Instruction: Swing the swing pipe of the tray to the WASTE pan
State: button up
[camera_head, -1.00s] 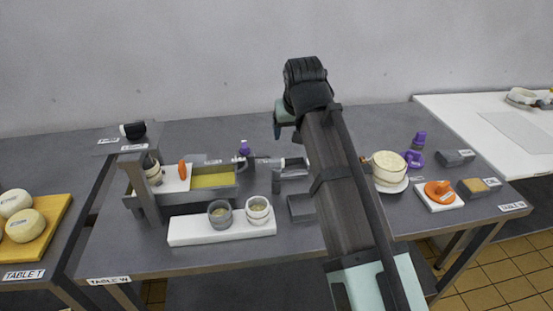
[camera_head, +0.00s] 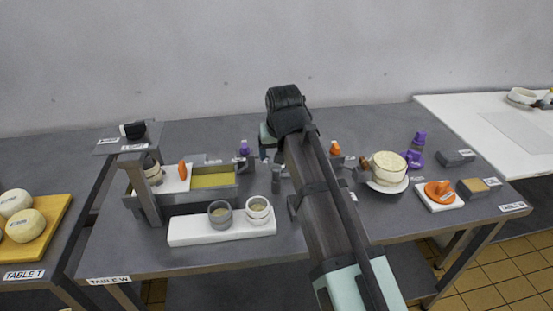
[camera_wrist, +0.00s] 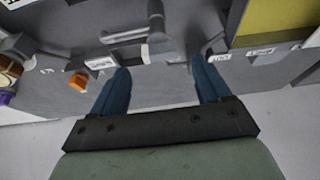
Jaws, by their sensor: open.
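The grey tray (camera_head: 200,197) stands left of centre on the table, with yellow liquid (camera_head: 212,180) in it. It shows at the top right of the wrist view (camera_wrist: 235,20). A grey pipe piece (camera_wrist: 160,45), apparently the swing pipe, juts from near the tray's end in the wrist view. It lies ahead of the gap between my fingers. In the head view my arm hides most of it. My gripper (camera_wrist: 158,85) is open, with its two blue fingers apart and nothing seen between the tips. Small label plates are too blurred to read, so I cannot tell the WASTE pan.
A white slab (camera_head: 185,231) with two cups stands before the tray. A grey post (camera_head: 276,180) stands beside my arm. A cheese on a plate (camera_head: 388,168) is at right.

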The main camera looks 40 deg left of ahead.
jog(key=shift+x, duration=2.35)
jog(key=shift+c, duration=0.2)
grip_shut()
